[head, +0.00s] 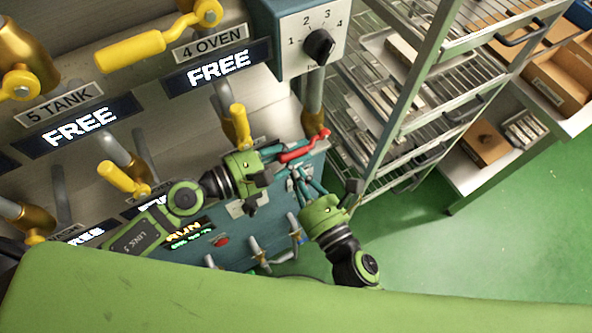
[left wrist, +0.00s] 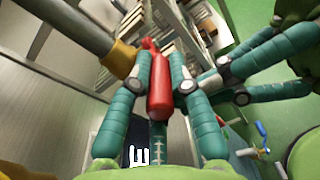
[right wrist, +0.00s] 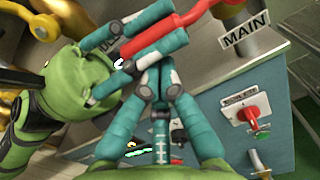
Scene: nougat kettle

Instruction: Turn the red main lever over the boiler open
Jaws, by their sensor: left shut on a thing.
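The red main lever (head: 305,148) sticks out from its brass fitting over the teal boiler (head: 285,213). A MAIN label (right wrist: 245,34) is beside the fitting in the right wrist view. My left gripper (head: 277,155) is shut on the red lever. In the left wrist view the red grip (left wrist: 160,88) lies between its teal fingers. The lever also crosses the top of the right wrist view (right wrist: 185,22). My right gripper (head: 297,174) is just below the lever, its fingers drawn together and empty. It appears apart from the lever.
Yellow levers (head: 130,51) for oven and tank line the panel at the left. A dial (head: 318,44) sits above. A wire rack (head: 395,120) stands close at the right. Small valves and a red switch (right wrist: 247,113) are on the boiler front. Green floor is clear at lower right.

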